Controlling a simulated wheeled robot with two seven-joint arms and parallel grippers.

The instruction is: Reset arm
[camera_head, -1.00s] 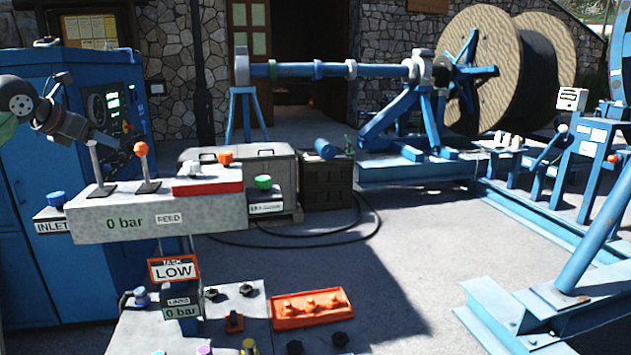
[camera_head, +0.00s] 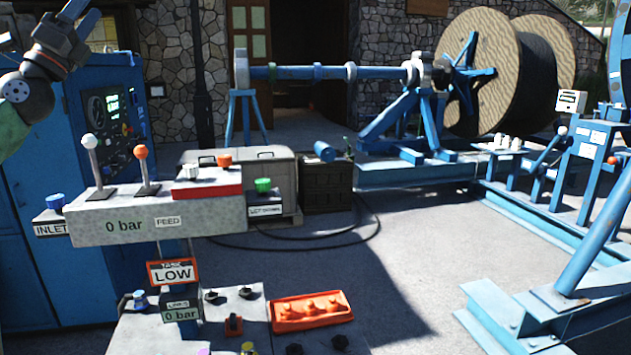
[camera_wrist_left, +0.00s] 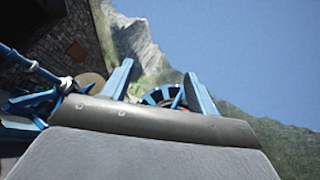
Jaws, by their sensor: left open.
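My left arm comes in at the top left of the head view, in front of the blue cabinet. My left gripper (camera_head: 78,20) is raised at the upper left, above and apart from the control block (camera_head: 150,215) with its levers. In the left wrist view my left gripper (camera_wrist_left: 158,76) shows two blue fingers standing apart, with nothing between them. Sky, a hillside and part of the blue reel frame show beyond the fingers. My right gripper is not in view.
The blue cabinet (camera_head: 35,190) stands close behind my left arm. A white-knobbed lever (camera_head: 91,160) and an orange-knobbed lever (camera_head: 147,170) rise from the control block. An orange tray (camera_head: 311,311) lies on the lower panel. A large cable reel (camera_head: 485,70) stands at the back right.

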